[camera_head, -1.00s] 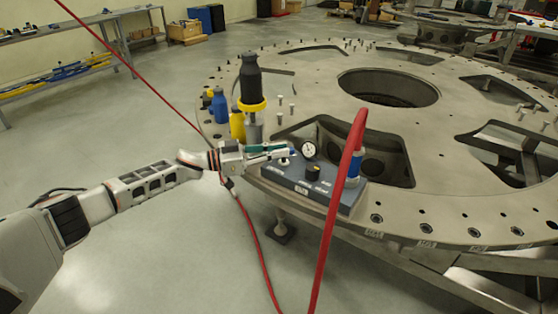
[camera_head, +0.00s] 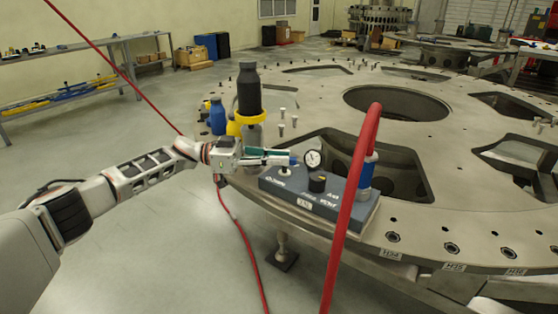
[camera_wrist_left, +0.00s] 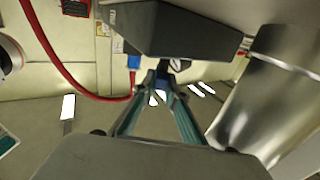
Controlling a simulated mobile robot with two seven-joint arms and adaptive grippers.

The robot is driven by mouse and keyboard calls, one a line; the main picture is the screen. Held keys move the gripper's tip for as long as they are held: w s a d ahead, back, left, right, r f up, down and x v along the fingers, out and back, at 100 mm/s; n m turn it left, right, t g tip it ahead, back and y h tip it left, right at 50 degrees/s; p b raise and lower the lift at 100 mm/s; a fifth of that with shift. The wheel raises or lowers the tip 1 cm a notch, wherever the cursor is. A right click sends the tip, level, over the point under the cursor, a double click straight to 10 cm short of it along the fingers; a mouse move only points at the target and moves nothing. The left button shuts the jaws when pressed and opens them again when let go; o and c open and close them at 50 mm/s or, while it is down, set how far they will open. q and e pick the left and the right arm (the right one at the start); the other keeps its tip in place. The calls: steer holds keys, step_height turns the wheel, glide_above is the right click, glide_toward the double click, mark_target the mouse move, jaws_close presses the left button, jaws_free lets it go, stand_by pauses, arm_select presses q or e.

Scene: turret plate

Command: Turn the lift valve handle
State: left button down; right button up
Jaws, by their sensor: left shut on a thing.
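The lift valve handle is a small lever with a blue knob (camera_head: 293,160) on the left part of a grey-blue control box (camera_head: 327,206). My left gripper (camera_head: 287,158) reaches in from the left with its teal fingers level, shut on the handle. In the left wrist view the fingertips (camera_wrist_left: 165,75) come together at a small dark and blue part beside the dark box (camera_wrist_left: 175,30); the fingers hide most of it. My right gripper is in neither current view.
A black dial (camera_head: 317,184) and a round gauge (camera_head: 313,159) sit beside the handle. A thick red hose (camera_head: 352,190) arches in front of the box. A black-and-yellow lifting cylinder (camera_head: 249,90) stands behind my gripper on the big turret plate (camera_head: 425,210).

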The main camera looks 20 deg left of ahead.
arm_select(q)
steer(key=shift+f, duration=0.15)
steer(key=c, duration=2)
jaws_free()
steer(key=shift+c, duration=0.2)
steer(key=s+a, duration=0.2)
steer(key=a, duration=0.9)
steer(key=shift+a, duration=0.4)
